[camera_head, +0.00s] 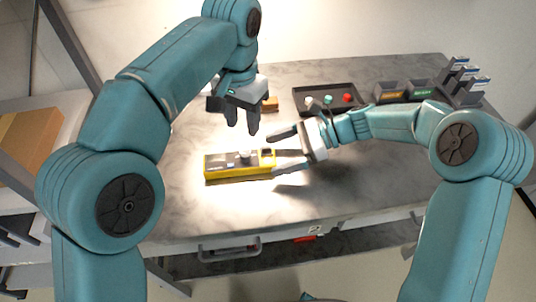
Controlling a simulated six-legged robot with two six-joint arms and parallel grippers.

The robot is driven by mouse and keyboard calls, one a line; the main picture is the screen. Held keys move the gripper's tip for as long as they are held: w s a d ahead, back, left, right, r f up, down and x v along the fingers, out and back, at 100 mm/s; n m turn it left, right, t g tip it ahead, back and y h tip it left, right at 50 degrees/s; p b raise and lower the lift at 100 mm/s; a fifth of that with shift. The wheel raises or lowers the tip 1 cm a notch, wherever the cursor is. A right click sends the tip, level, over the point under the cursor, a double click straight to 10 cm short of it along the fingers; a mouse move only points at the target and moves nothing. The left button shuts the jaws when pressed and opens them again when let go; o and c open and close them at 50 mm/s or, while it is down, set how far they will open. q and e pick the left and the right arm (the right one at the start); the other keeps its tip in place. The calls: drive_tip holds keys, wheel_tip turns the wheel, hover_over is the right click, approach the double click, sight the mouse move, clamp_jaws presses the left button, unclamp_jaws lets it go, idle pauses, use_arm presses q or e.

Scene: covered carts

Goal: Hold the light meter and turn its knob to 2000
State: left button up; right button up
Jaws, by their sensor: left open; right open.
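The light meter (222,168) is a yellow-edged box with a grey face, lying on the grey marbled tabletop. Its pale round knob (246,155) sits near the middle of the face. The knob's setting is too small to read. My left gripper (242,130) is open and empty, pointing down just above the meter's far edge near the knob. My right gripper (274,152) is open at the meter's right end, with one finger on the far side and the other along the near right corner. I cannot tell whether its fingers touch the meter.
A black tray (324,100) with several coloured round pieces stands behind. Small labelled bins (392,92) and a dark rack (462,85) stand at the back right. An orange-brown block (270,104) lies behind my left gripper. The tabletop's front (340,200) is clear.

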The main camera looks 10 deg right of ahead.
sight(246, 153)
drive_tip(key=x, duration=0.3)
drive_tip(key=shift+s+a, duration=0.1)
drive_tip(key=shift+a+f, duration=0.1)
drive_tip(key=c, duration=1)
use_arm(q)
drive_tip(key=shift+c, duration=0.4)
use_arm(e)
drive_tip(key=shift+c, duration=1.1)
use_arm(q)
wheel_tip(246, 153, down, 10)
drive_tip(key=n, duration=0.3)
drive_tip(key=shift+n, duration=0.3)
